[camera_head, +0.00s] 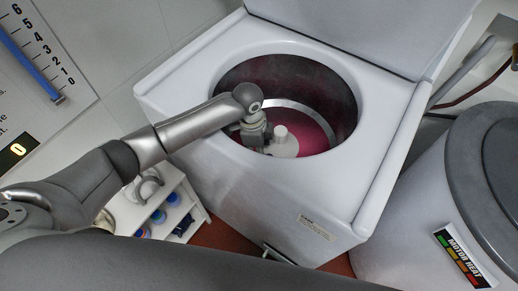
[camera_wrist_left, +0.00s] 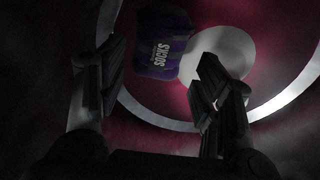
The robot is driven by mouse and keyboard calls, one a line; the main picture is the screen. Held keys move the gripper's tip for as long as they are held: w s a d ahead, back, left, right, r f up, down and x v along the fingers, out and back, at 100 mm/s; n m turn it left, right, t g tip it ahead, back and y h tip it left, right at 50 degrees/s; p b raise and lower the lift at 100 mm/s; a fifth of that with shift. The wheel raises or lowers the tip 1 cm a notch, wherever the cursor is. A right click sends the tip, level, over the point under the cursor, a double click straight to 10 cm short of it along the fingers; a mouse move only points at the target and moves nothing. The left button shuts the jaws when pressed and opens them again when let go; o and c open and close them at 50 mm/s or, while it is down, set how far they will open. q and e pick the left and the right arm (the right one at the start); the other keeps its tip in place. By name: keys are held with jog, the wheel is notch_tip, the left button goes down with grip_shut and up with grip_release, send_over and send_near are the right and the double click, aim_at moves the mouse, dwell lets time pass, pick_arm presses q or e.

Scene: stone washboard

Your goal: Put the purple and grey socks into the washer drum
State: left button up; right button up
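The purple and grey socks (camera_wrist_left: 164,46), a small bundle with "SOCKS" in white letters, are inside the washer drum in the left wrist view. They lie beside the pale round centre piece, beyond my fingertips. My left gripper (camera_wrist_left: 161,62) is open, its two fingers apart with nothing held between them. In the head view my left arm reaches over the rim of the white top-loading washer (camera_head: 205,110) and down into its reddish drum (camera_head: 318,125). The socks are hidden there, and the left fingers are hard to make out. My right gripper is not in view.
The washer's lid (camera_head: 360,30) stands open behind the drum. A grey round-lidded machine (camera_head: 410,235) stands at the right. A small white shelf (camera_head: 190,200) with blue items is at the lower left, by the tiled wall.

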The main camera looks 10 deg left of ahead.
pick_arm(q)
jog(key=shift+o, duration=0.7)
jog(key=shift+r, duration=0.1)
notch_tip(320, 180, up, 12)
jog(key=a, duration=0.1)
jog(key=shift+a, duration=0.2)
